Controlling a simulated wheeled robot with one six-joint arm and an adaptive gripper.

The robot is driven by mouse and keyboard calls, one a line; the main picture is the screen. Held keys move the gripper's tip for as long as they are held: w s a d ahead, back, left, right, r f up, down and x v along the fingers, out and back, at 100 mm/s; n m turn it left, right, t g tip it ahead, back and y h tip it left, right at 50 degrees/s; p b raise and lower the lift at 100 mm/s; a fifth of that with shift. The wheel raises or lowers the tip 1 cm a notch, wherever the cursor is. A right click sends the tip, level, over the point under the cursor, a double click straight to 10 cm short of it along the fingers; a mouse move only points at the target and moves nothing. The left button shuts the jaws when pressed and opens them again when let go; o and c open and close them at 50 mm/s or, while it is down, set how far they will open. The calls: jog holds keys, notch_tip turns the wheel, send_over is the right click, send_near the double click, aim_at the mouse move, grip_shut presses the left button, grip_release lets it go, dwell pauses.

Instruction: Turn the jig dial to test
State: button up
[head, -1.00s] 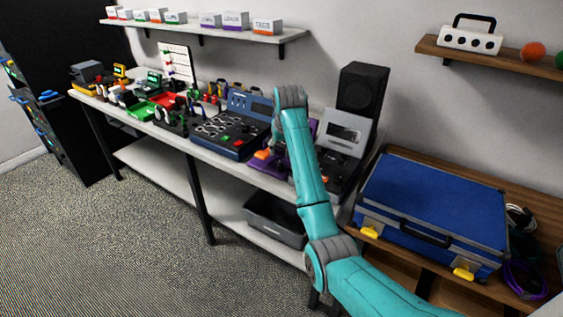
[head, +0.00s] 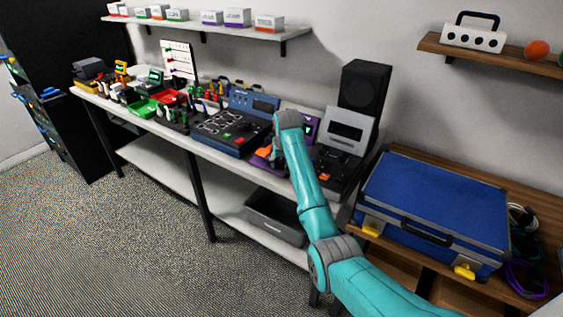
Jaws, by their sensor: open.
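My teal arm reaches over the bench, and my gripper (head: 277,154) points down beside the wrist, small and partly hidden by the arm. It is open with nothing seen in it. Behind and around it is a purple device, likely the jig, with an upright purple panel (head: 313,126) showing a small green display. An orange part (head: 264,152) shows just left of my gripper, at the purple base. The dial itself and its setting cannot be made out; my arm covers much of the device.
A blue console (head: 226,131) stands left of the purple device. A dark unit with a grey screen panel (head: 347,130) stands to the right, before a black speaker (head: 363,86). A blue case (head: 431,198) lies on the wooden bench. Bins and tools crowd the bench's left part.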

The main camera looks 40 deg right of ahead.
jog(key=shift+c, duration=0.2)
grip_shut()
jog(key=m, duration=0.2)
jog(key=m+g+h, duration=0.1)
jog(key=m, duration=0.1)
jog(key=shift+w+a+r+m+h, duration=0.1)
jog(key=shift+m+h, duration=0.2)
jog(key=shift+m, duration=0.1)
jog(key=m, duration=0.2)
jog(key=m+g+h, duration=0.1)
jog(key=m, duration=0.1)
jog(key=shift+g, duration=0.3)
jog(key=m+g, duration=0.1)
jog(key=m, duration=0.2)
jog(key=m+g, duration=0.1)
jog(key=m, duration=0.1)
jog(key=shift+w+m, duration=0.15)
jog(key=shift+m, duration=0.25)
jog(key=shift+m+g, duration=0.6)
jog(key=shift+m, duration=1.2)
